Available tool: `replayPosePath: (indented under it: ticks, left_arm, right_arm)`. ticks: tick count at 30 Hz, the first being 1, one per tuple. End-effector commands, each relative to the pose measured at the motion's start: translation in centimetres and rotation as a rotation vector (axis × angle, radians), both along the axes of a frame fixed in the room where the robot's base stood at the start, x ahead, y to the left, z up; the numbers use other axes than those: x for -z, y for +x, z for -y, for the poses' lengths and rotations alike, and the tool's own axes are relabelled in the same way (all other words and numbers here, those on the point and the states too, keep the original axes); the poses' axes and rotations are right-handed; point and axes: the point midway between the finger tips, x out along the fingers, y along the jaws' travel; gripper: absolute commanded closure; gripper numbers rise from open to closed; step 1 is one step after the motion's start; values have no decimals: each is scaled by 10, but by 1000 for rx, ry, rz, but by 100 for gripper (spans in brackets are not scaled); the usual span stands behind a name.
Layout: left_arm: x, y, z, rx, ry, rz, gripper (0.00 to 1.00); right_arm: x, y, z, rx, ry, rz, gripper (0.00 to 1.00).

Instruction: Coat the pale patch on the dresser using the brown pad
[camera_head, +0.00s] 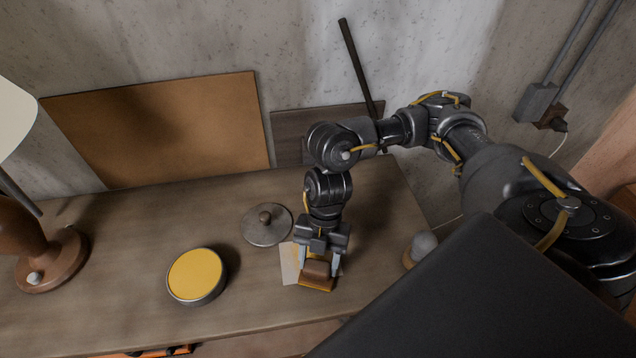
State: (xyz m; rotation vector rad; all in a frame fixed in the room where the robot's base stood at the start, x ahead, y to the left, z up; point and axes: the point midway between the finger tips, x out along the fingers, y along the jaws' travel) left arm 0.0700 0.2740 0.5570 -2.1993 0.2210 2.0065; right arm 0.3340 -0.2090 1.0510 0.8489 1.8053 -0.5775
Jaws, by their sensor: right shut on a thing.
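The dresser (120,255) is a brown wooden surface across the middle of the view. The pale patch (289,263) lies on its top, partly hidden by my right gripper and the pad. My right gripper (319,262) points down and is shut on the brown pad (316,273). The pad has a yellowish base and sits over the right part of the patch; I cannot tell for sure whether it touches. An open round tin (196,274) with yellow contents stands left of the patch. My left gripper is not in view.
A lamp (44,255) with a wooden base stands at the left. A brown board (160,130) and a dark rod (355,65) lean on the wall. A small grey-topped knob-like object (424,245) is at the right.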

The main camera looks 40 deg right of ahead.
Motion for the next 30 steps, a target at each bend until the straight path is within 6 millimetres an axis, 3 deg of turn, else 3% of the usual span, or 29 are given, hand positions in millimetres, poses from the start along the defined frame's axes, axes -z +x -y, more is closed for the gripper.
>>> replayPosePath:
  ticks: [11, 22, 30]
  left_arm:
    - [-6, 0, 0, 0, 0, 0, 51]
    - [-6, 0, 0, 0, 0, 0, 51]
    - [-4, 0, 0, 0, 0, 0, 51]
  right_arm:
    - [0, -9, -3, 1, 0, 0, 64]
    - [1, -18, 15, 2, -1, 0, 64]
    - [2, -12, 18, 4, -3, 1, 64]
